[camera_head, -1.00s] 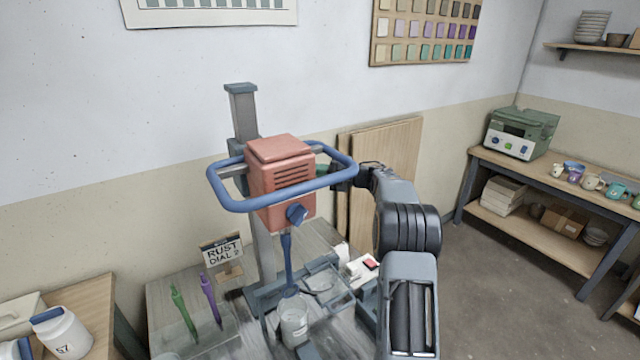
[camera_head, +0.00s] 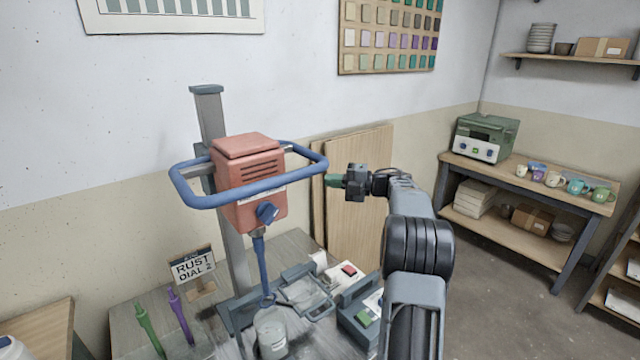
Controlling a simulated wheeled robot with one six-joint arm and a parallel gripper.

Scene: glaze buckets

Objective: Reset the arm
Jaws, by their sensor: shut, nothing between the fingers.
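My arm rises from the bottom right of the head view and bends left at the top. My gripper (camera_head: 333,180) is shut and empty, with its green fingertips pointing left. It is in the air just right of the blue ring handle of the red mixer (camera_head: 250,180), with what looks like a small gap to the handle. The mixer hangs on a grey column, and its blue shaft goes down into a clear container (camera_head: 271,334) on the table.
A sign reading "RUST DIAL 2" (camera_head: 193,266), a green tool (camera_head: 150,331) and a purple tool (camera_head: 181,316) stand left of the mixer. A grey box (camera_head: 358,318) stands right of it. Boards (camera_head: 358,200) lean on the wall behind my gripper. A shelf bench with mugs (camera_head: 553,179) is far right.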

